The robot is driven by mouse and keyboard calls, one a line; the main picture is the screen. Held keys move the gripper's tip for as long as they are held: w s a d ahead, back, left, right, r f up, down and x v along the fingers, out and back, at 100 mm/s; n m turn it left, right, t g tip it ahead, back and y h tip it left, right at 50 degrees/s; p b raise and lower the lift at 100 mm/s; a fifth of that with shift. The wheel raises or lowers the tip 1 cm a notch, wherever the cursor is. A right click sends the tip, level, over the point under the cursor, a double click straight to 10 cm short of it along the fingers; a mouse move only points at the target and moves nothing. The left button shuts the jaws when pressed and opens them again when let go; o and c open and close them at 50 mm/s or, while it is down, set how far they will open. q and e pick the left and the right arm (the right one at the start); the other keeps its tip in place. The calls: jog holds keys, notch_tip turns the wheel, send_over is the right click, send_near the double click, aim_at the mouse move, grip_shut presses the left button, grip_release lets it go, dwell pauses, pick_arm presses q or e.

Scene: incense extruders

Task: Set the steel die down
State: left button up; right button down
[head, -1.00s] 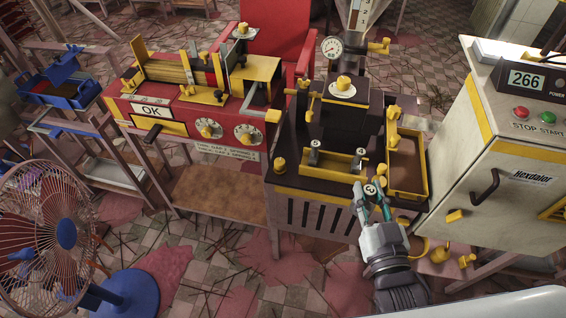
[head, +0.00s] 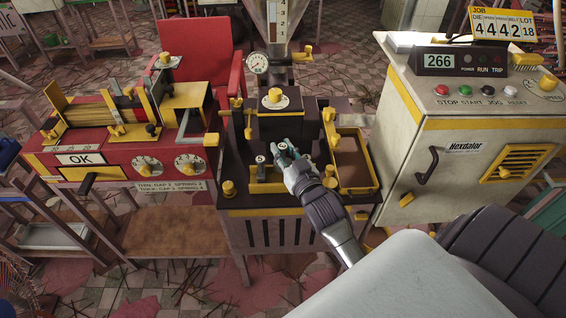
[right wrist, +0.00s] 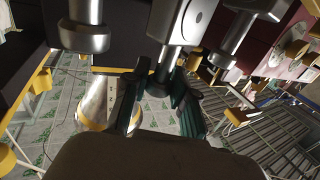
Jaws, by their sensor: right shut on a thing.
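My right gripper (head: 287,160) is over the front of the dark extruder, at the yellow-edged die tray (head: 262,187). It is shut on a steel die (head: 282,147), whose round top shows above the fingers. Another steel die (head: 260,160) stands in the tray just to its left. In the right wrist view the held die (right wrist: 180,18) is between the dark fingers (right wrist: 158,95), with a steel piece on either side, left (right wrist: 85,28) and right (right wrist: 238,40). Whether the held die touches the tray is hidden by the gripper. My left gripper is not in view.
A yellow-rimmed side tray (head: 360,188) lies right of the gripper. A pressure gauge (head: 257,62) and yellow knob (head: 275,96) rise behind. The red gauge machine (head: 110,165) reads OK at left. The Hexdalor cabinet (head: 440,130) stands at right.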

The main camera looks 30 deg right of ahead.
jog(key=shift+f, duration=1.8)
jog(key=shift+f+b, duration=0.15)
jog(key=shift+b, duration=0.15)
jog(key=c, duration=1.2)
grip_release()
jog(key=s, duration=0.4)
jog(key=s+a, duration=0.1)
jog(key=s, duration=0.3)
jog(key=s+a, duration=0.1)
jog(key=s, duration=0.3)
